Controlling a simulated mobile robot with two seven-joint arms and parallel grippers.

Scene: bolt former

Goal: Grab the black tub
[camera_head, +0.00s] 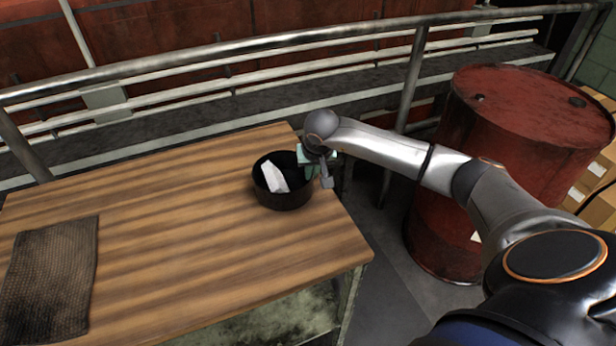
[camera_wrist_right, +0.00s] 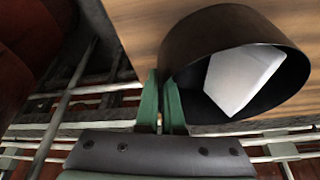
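The black tub (camera_head: 283,198) is round and open-topped, at the right end of the wooden table, with a white block (camera_head: 274,177) inside. In the right wrist view the tub (camera_wrist_right: 190,50) fills the upper right, and the white block (camera_wrist_right: 240,78) shows within it. My right gripper (camera_head: 311,163) is at the tub's right rim. In the wrist view its green fingers (camera_wrist_right: 160,85) are close together at the tub's wall, with a narrow gap, and appear shut on it. The exact contact is partly hidden. My left gripper is not in view.
The wooden table (camera_head: 170,240) is mostly clear, with a dark textured mat (camera_head: 52,280) at its left. Metal railings (camera_head: 250,50) run behind. Cardboard boxes (camera_head: 598,175) sit at the far right.

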